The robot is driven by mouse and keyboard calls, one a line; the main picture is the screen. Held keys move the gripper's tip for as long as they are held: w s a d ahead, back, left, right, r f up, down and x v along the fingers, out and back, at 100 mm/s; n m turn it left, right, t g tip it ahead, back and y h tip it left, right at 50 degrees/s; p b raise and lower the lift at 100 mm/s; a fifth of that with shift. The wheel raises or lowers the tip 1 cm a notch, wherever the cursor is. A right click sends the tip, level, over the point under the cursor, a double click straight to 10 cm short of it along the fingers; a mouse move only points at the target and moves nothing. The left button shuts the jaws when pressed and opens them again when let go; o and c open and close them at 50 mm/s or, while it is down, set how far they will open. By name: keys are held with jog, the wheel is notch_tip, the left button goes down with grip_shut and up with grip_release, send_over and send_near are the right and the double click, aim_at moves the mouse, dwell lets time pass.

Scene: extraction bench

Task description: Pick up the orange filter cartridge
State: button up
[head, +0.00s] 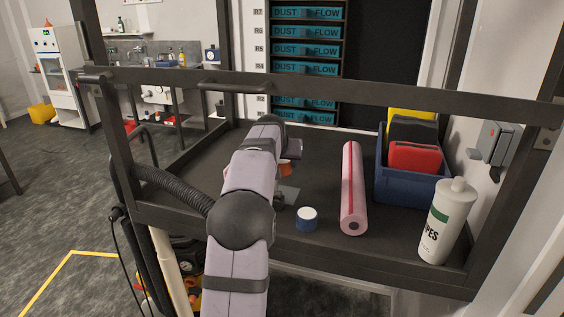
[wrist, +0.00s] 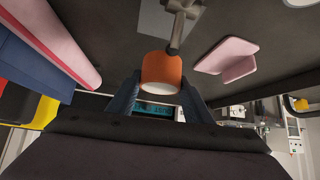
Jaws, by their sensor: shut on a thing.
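The orange filter cartridge (wrist: 162,70) is in the middle of the wrist view, a short cylinder with a pale end face towards the camera. My gripper (wrist: 160,84) is shut on it, with one dark finger on each side. A grey metal fitting (wrist: 180,28) with a stem shows right beyond the cartridge; I cannot tell whether they touch. In the head view only a small orange part of the cartridge (head: 285,169) shows beside my arm, which hides the rest and the fingers.
On the dark bench stand a blue jar with a white lid (head: 307,218), a pink roll (head: 352,190), a blue bin (head: 408,188) with red, black and yellow items, and a white wipes bottle (head: 447,222). A pink angled piece (wrist: 228,60) lies right of the cartridge. A frame bar (head: 350,92) crosses above.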

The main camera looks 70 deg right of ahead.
aim_at(282, 162)
notch_tip(282, 162, up, 4)
jog(key=p, duration=0.2)
jog(key=shift+r+p, duration=0.1)
jog(key=shift+p, duration=0.3)
jog(key=a+f+b, duration=0.1)
jog(key=b, duration=0.2)
jog(key=shift+s+f, duration=0.1)
jog(key=shift+f, duration=0.1)
jog(key=a+b, duration=0.5)
jog(key=shift+s+a, duration=0.2)
jog(key=shift+s, duration=0.2)
jog(key=s+a+b, duration=0.2)
jog(key=a+b, duration=0.7)
jog(key=a, duration=0.3)
jog(key=s+a+b, duration=0.2)
jog(key=a+b, duration=0.6)
jog(key=a, duration=0.5)
jog(key=shift+r+b, duration=0.3)
jog(key=shift+b, duration=0.05)
jog(key=shift+a+r, duration=0.1)
